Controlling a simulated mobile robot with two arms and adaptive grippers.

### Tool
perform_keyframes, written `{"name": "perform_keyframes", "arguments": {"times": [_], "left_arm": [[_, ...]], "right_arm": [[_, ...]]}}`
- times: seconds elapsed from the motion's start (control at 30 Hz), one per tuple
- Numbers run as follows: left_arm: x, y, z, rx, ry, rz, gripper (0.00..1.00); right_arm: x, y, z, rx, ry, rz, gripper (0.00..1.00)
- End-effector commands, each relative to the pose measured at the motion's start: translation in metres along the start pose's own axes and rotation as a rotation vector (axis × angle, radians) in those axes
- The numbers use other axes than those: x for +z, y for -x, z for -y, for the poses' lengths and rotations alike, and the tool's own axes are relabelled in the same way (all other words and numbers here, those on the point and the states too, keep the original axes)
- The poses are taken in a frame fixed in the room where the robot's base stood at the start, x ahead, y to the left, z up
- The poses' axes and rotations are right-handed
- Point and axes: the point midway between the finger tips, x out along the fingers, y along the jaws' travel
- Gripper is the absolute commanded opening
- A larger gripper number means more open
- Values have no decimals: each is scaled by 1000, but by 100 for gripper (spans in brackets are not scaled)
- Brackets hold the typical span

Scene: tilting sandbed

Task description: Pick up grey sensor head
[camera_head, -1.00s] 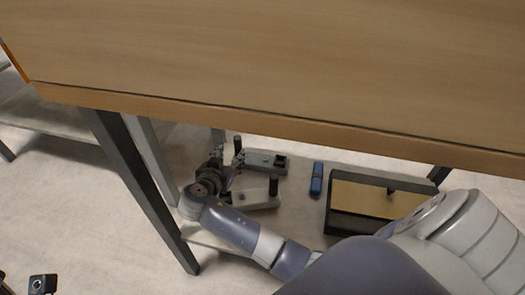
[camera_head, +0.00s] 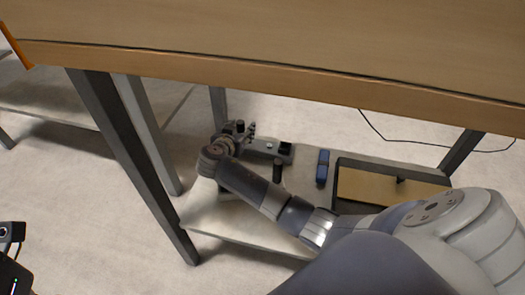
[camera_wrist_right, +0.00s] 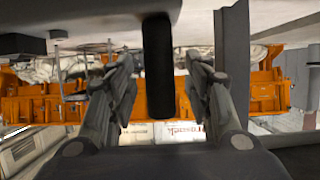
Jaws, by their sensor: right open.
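A grey block-shaped device with a dark top piece (camera_head: 270,149) lies on the low shelf under the table; I take it for one of the grey sensor heads. Black upright posts stand by it, one (camera_head: 277,170) to the front. My right gripper (camera_head: 238,130) is at the left end of this device, partly hidden by its own wrist. In the right wrist view its two fingers (camera_wrist_right: 160,85) are apart, with a black cylinder (camera_wrist_right: 158,60) upright between them. I cannot tell whether they touch it.
The wooden tabletop (camera_head: 270,72) overhangs the low shelf (camera_head: 245,232). Dark table legs (camera_head: 135,165) stand left of my right arm. A blue object (camera_head: 322,168) and a dark tray with a tan inside (camera_head: 365,188) are on the shelf to the right.

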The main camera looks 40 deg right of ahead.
Motion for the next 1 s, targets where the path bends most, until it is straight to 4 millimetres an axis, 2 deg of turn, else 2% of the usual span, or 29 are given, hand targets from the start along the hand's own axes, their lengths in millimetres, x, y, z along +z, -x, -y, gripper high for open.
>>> {"name": "perform_keyframes", "arguments": {"times": [0.23, 0.43, 0.77, 0.9, 1.0], "left_arm": [[0, -1, 0, 1, 0, -2, 40], [0, -1, 0, 1, 0, -2, 40], [0, -2, 0, 1, 0, -2, 40], [-2, -7, 0, -2, 1, -2, 40], [0, 3, 2, -18, 6, 46, 40]], "right_arm": [[0, -1, 0, 0, 0, 1, 44], [0, -1, 0, 0, 0, 1, 0], [-2, 0, 0, -1, 0, -1, 0], [-15, 5, 1, -1, -2, -1, 0], [-32, 13, 1, -2, -3, -1, 0]]}}
